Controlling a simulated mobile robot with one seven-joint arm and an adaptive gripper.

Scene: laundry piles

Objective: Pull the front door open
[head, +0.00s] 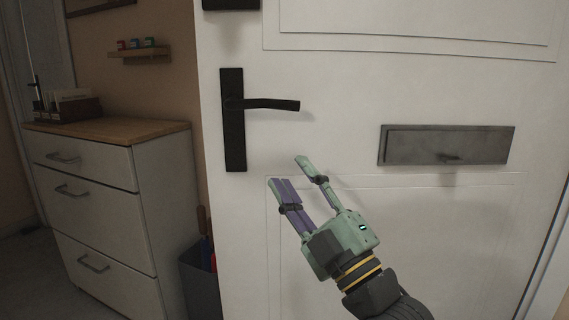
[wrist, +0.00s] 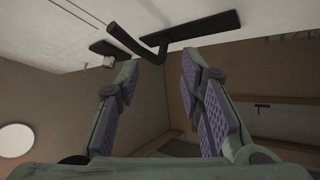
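The white front door (head: 340,80) fills the right of the head view; its left edge stands beside the drawer unit, and I cannot tell whether it is fully closed. A black lever handle (head: 268,104) on a tall black plate (head: 233,140) sits near that left edge, its lever level and pointing right. My gripper (head: 288,172) is below the lever, fingers apart and nothing between them. In the wrist view the handle (wrist: 135,45) shows beyond the fingertips, apart from them, and my gripper (wrist: 160,58) is open there too.
A grey letter slot (head: 446,145) is on the door right of my gripper. A white drawer unit (head: 110,210) with a wooden top stands at the left. A grey bin (head: 198,285) stands between it and the door. A small shelf (head: 140,54) hangs above.

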